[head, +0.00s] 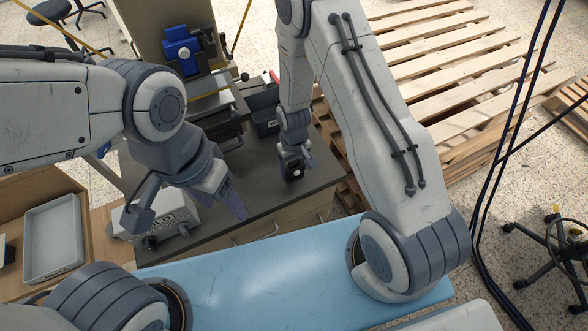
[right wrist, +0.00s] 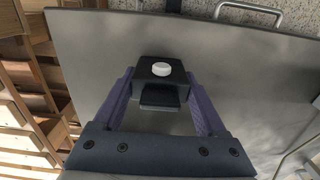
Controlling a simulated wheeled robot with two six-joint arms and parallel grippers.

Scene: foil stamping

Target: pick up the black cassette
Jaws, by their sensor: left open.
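The black cassette (head: 292,171), a dark block with a white round knob on top, is near the right edge of the dark worktop. It also shows in the right wrist view (right wrist: 161,70), between the two purple fingers. My right gripper (right wrist: 161,82) points down over it, with a fingertip against each side. I cannot tell whether the cassette rests on the worktop or is just clear of it. My left gripper (head: 233,203) is open and empty above the worktop's front, left of the cassette.
A grey box with knobs (head: 158,220) stands at the worktop's left front. A press with a blue part (head: 181,50) and a dark bin (head: 264,123) are behind. A grey tray (head: 53,238) lies far left. The worktop around the cassette is mostly clear.

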